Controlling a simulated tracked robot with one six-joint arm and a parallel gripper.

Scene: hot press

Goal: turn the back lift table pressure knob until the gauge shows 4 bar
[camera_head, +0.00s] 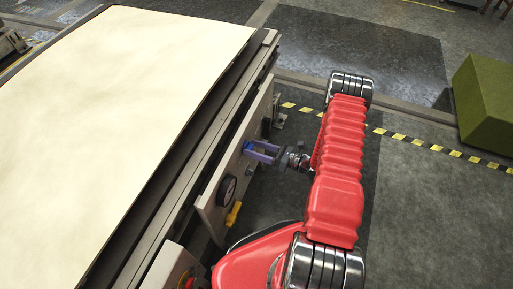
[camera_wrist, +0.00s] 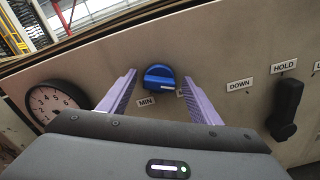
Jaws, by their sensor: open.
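A blue pressure knob (camera_wrist: 160,77) sits on the grey panel, with a MIN label below it to the left and a second, partly hidden label to the right. My gripper (camera_wrist: 158,88) is open in the wrist view, one purple finger on each side of the knob with gaps between. In the head view my gripper (camera_head: 262,151) reaches the side panel from the right; the knob there is hard to make out. A round gauge (camera_wrist: 54,103) is left of the knob, partly cut off by my finger and body; its needle is too small to read surely. It also shows in the head view (camera_head: 227,190).
A black lever (camera_wrist: 287,108) with DOWN and HOLD labels is right of the knob. In the head view, a yellow handle (camera_head: 234,213) is below the gauge, and a red button (camera_head: 187,281) is nearer. The large pale table top (camera_head: 110,110) fills the left.

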